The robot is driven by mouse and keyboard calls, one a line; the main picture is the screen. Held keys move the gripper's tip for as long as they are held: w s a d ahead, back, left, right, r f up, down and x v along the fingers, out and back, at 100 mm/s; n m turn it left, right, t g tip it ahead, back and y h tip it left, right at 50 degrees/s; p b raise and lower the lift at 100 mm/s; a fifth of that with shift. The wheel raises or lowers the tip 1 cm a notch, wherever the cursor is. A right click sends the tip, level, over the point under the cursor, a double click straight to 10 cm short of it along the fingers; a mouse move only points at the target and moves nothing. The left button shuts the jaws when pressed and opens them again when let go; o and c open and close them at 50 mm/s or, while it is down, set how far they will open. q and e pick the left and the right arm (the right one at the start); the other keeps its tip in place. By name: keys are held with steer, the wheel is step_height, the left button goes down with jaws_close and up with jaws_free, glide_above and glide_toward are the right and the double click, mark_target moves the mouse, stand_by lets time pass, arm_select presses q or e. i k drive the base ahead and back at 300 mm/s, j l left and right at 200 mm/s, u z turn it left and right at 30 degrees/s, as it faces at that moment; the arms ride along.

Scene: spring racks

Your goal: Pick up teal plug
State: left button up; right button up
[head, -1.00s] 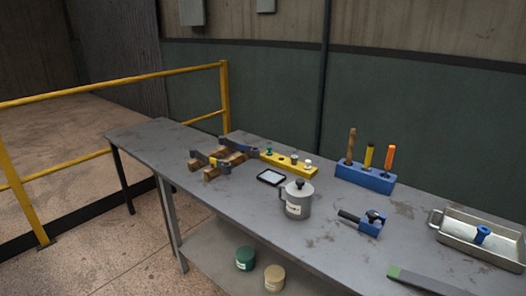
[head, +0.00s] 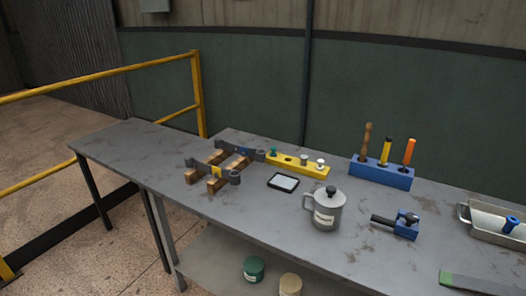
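The small teal plug (head: 273,151) stands upright at the left end of a yellow rack (head: 312,169) on the grey table. A hole without a plug shows beside it, then a grey plug (head: 304,159) and a white plug (head: 320,163) further right. The teal plug's lower part is hidden in or behind the rack. Neither of my grippers is in view.
Left of the rack, wooden blocks (head: 214,184) carry grey metal parts (head: 236,153) close to the teal plug. The table's left end is clear.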

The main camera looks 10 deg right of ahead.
mark_target(273, 153)
steer(key=i+j, duration=0.15)
steer(key=j, duration=0.2)
steer(key=i+j, duration=0.2)
steer(key=j, duration=0.15)
steer(key=i+j+z, duration=0.1)
steer(key=j, duration=0.2)
steer(key=i+j, duration=0.2)
steer(key=j, duration=0.15)
steer(key=i+j, duration=0.15)
steer(key=j, duration=0.2)
steer(key=i+j, duration=0.15)
steer(key=j, duration=0.2)
steer(key=z, duration=0.05)
